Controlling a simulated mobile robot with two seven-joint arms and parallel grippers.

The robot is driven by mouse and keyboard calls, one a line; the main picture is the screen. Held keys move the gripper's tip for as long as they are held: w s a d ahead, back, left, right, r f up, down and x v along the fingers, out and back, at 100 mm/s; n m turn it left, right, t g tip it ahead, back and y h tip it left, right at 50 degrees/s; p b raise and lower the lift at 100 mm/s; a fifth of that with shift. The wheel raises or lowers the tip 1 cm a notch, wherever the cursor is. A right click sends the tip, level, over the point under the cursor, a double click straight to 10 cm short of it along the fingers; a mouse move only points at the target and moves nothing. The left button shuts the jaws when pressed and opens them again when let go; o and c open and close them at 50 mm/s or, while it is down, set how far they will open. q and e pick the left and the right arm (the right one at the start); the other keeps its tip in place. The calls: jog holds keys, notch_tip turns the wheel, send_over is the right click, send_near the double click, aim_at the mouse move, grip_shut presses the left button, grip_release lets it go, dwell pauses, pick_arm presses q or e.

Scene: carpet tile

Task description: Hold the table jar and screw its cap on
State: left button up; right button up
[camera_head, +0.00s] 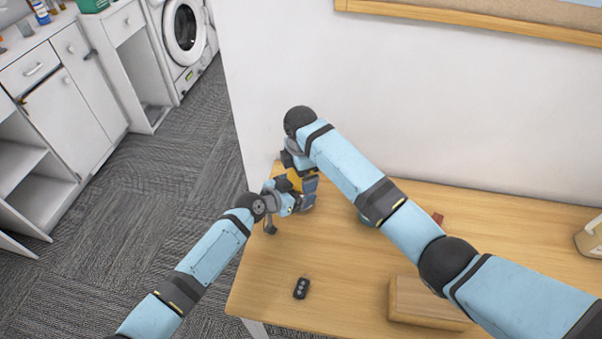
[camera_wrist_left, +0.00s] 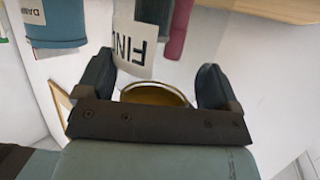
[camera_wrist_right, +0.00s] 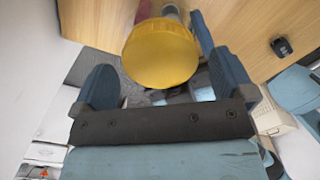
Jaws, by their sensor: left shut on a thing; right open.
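The jar (camera_wrist_left: 135,45) shows in the left wrist view with a white label reading "FIN", upside down. My left gripper (camera_wrist_left: 155,90) is shut on it; a gold-brown round end with a pale rim shows between the fingers. The round yellow cap (camera_wrist_right: 160,53) lies between the spread fingers of my right gripper (camera_wrist_right: 155,70), which is open. In the head view my left gripper (camera_head: 285,199) and right gripper (camera_head: 300,180) meet at the table's left end, with a yellow part (camera_head: 294,180) between them. How the cap sits on the jar is hidden.
The wooden table (camera_head: 330,270) has a small black remote (camera_head: 301,288) and a wooden block (camera_head: 425,303). A white wall (camera_head: 430,110) stands close behind. The table's front left is mostly clear.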

notch_tip(320, 180, up, 4)
jog(key=shift+f, duration=0.25)
jog(key=shift+w+a+r+n, duration=0.15)
jog(key=shift+r+n, duration=0.15)
jog(key=shift+r, duration=0.1)
jog(key=shift+w+a+r+n, duration=0.1)
jog(key=shift+a+r+n, duration=0.05)
jog(key=shift+r+n, duration=0.4)
jog(key=shift+w+a+r+n, duration=0.15)
jog(key=shift+r+n, duration=0.25)
jog(key=shift+n, duration=0.25)
jog(key=shift+s+r+n, duration=0.1)
jog(key=shift+r+n, duration=0.15)
jog(key=shift+n, duration=0.35)
jog(key=shift+s+d+r+n, duration=0.15)
jog(key=shift+d+n, duration=0.1)
jog(key=shift+n, duration=0.3)
jog(key=shift+s+d+f+n, duration=0.1)
jog(key=shift+s+d+n, duration=0.1)
jog(key=shift+n, duration=0.35)
